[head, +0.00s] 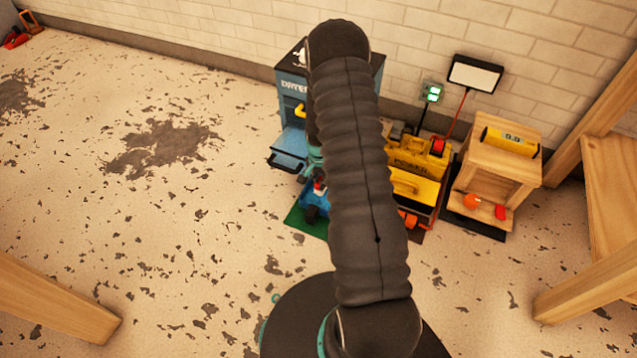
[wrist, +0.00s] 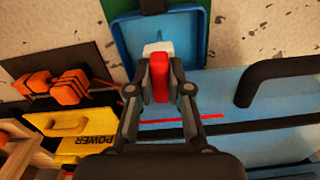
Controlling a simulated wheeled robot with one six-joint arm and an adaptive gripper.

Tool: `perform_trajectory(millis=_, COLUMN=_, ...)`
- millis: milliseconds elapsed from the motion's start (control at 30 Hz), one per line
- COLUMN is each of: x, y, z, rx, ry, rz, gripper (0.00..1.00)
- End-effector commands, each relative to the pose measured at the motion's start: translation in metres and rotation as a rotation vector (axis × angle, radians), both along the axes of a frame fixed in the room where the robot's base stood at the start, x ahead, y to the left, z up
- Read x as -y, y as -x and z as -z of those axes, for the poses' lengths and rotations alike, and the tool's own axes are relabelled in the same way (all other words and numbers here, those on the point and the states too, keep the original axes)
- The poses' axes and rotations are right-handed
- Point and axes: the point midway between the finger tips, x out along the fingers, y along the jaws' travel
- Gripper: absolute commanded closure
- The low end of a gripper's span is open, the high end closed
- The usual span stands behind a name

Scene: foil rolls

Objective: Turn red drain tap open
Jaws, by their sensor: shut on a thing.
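The red drain tap (wrist: 160,80) is in the middle of the wrist view, with a pale fitting (wrist: 157,48) at its far end. My gripper (wrist: 160,90) is shut on the red tap, one finger on each side of it. The tap runs lengthwise up the picture, between the fingers. A blue tray (wrist: 118,42) lies beyond the tap. The tap comes from the blue machine (wrist: 255,98), though the joint is hidden by my gripper. In the head view my arm covers most of the blue machine (head: 291,100), and the tap is not clear.
A yellow unit marked POWER (wrist: 85,135) stands left of my gripper, with orange plugs (wrist: 68,83) near it. A black handle or hose (wrist: 275,70) is at the right. In the head view a wooden stand (head: 505,160) is at the right; open floor (head: 150,230) lies left.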

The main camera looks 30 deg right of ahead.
Motion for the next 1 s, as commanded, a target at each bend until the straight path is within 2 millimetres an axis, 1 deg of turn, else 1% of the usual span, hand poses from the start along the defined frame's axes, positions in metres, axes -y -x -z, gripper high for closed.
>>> perform_trajectory(millis=300, x=0.0012, y=0.0016, z=0.0003, rx=-0.001, ry=0.0, rz=-0.104, gripper=1.0)
perform_trajectory(millis=800, x=0.0015, y=0.0019, z=-0.0001, rx=-0.002, ry=0.0, rz=-0.121, gripper=1.0)
perform_trajectory(millis=833, x=0.0016, y=0.002, z=-0.0001, rx=-0.002, ry=0.0, rz=-0.121, gripper=0.77)
perform_trajectory(millis=867, x=0.0015, y=0.0019, z=-0.0001, rx=-0.002, ry=0.0, rz=-0.12, gripper=0.71)
perform_trajectory(millis=1000, x=0.0005, y=0.0013, z=-0.0001, rx=-0.001, ry=0.0, rz=-0.121, gripper=0.71)
